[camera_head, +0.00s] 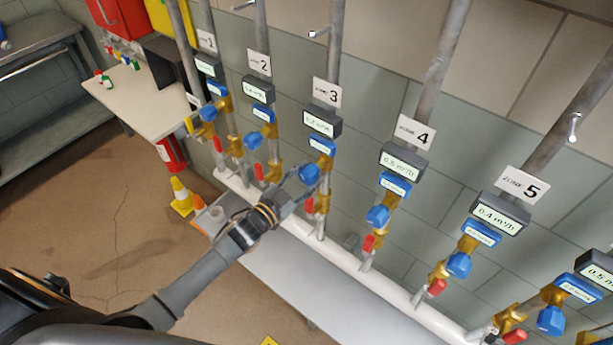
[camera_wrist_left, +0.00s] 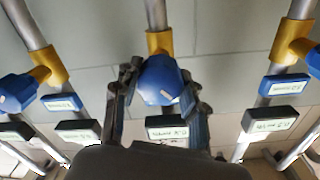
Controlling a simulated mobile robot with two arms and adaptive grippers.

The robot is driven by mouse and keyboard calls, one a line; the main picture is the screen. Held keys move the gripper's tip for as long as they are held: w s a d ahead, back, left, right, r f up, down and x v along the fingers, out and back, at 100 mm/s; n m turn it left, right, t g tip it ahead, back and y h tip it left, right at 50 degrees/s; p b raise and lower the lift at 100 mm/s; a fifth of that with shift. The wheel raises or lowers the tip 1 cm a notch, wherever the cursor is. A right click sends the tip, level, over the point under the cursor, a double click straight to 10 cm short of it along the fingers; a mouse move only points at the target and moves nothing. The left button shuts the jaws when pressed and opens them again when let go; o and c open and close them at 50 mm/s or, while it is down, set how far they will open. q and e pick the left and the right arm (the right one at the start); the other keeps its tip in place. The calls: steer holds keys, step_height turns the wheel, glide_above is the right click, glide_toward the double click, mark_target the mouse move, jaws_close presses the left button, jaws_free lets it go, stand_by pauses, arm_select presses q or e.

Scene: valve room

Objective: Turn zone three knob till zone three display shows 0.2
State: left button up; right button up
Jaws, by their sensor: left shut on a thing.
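The zone three sign (camera_head: 327,93) hangs on the third pipe. Below it is the zone three display (camera_head: 321,121), whose small text seems to start with 0.2, though it is blurred. The blue zone three knob (camera_head: 309,174) sits on a brass fitting lower on that pipe. My left gripper (camera_head: 297,181) reaches it from the lower left and is shut on it. In the left wrist view the knob (camera_wrist_left: 160,80) is between the two fingers (camera_wrist_left: 158,98). The display also shows there (camera_wrist_left: 167,127), upside down. My right gripper is not in view.
Similar pipes with blue knobs stand on both sides, such as the zone two knob (camera_head: 254,138) and the zone four knob (camera_head: 377,215). Red lever handles (camera_head: 369,243) sit below the knobs. A white horizontal pipe (camera_head: 340,260) runs below. A yellow cone (camera_head: 181,195) stands on the floor.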

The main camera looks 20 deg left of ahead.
arm_select(q)
steer(key=shift+m, duration=0.3)
steer(key=o, duration=1.1)
steer(key=shift+o, duration=0.2)
steer(key=v, duration=1.2)
